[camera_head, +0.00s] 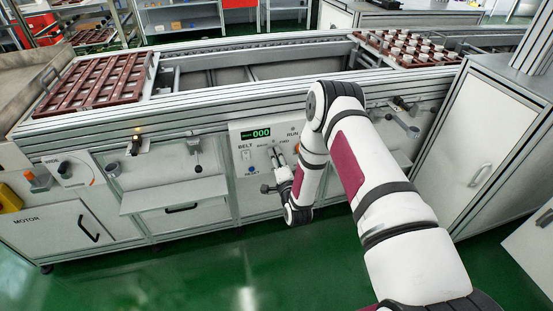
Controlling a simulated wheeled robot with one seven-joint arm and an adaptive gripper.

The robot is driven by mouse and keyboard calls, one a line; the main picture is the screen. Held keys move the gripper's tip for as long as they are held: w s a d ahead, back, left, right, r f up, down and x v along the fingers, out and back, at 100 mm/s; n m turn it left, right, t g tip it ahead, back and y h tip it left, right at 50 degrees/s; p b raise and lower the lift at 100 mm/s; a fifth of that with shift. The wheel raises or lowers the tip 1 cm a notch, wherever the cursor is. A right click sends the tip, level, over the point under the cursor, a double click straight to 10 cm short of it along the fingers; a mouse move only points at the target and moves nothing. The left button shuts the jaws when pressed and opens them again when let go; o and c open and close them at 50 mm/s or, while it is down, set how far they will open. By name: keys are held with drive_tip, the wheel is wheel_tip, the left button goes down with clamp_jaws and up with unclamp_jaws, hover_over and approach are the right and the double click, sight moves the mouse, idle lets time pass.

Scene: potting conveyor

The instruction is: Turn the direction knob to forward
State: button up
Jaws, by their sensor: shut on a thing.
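The belt control panel (246,133) is on the front of the conveyor, with a green display (256,134) reading 000 and small lettering. My gripper (273,153) reaches up to the panel from below, just under the small labels beneath the display. It is shut on the direction knob there. The fingers and my wrist cover most of the knob, so its pointing angle cannot be read. A blue button (252,170) is left of my gripper.
My arm hides the panel's right part. A knob plate (70,170) and yellow box (10,198) are at left. A shelf (174,195) juts out left of the panel. Brown trays (93,84) lie on top. The green floor (190,270) is clear in front.

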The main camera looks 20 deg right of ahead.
drive_tip(key=o, duration=1.1)
drive_tip(key=shift+o, duration=0.2)
drive_tip(key=s, duration=1.2)
